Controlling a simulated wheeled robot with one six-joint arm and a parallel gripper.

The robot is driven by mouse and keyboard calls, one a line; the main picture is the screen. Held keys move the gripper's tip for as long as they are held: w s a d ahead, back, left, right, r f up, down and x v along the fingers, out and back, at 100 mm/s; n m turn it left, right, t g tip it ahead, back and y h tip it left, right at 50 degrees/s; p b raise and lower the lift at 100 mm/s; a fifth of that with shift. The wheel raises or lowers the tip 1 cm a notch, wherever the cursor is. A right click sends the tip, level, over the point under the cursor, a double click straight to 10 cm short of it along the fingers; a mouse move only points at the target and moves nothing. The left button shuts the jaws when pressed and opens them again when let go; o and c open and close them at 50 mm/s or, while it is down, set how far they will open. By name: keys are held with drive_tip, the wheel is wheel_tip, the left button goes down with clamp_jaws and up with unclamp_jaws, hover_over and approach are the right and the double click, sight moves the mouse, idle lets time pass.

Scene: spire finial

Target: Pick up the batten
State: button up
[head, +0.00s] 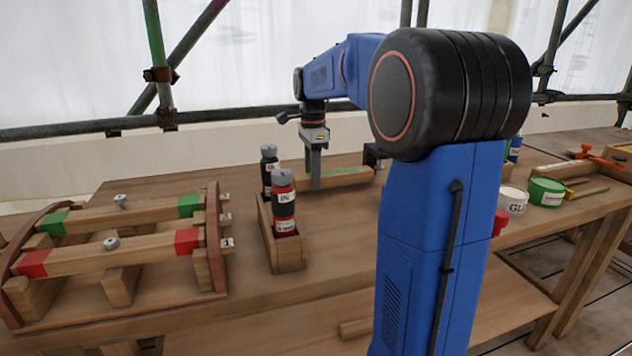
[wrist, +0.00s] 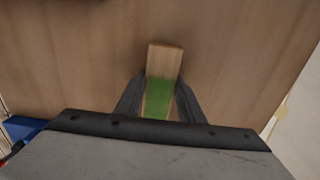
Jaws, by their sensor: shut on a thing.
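A wooden batten (head: 349,178) with a green patch is at the back of the bench in the head view. My gripper (head: 315,183) points down and is shut on it. In the wrist view, the batten (wrist: 165,60) lies between the two fingers of my gripper (wrist: 160,100), its plain wood end beyond the fingertips and its green part between them. I cannot tell whether the batten touches the bench or is held just above it.
A small wooden box (head: 287,252) holds a red bottle (head: 284,208) and a black bottle (head: 268,165). A rack at left carries a red-ended bar (head: 145,248) and a green-ended bar (head: 150,212). A black clamp (head: 373,156) stands close to the batten. A white tub (head: 514,201) and green tub (head: 546,191) stand at right.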

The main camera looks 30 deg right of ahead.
wheel_tip(320, 180, up, 16)
drive_tip(key=shift+r, duration=0.2)
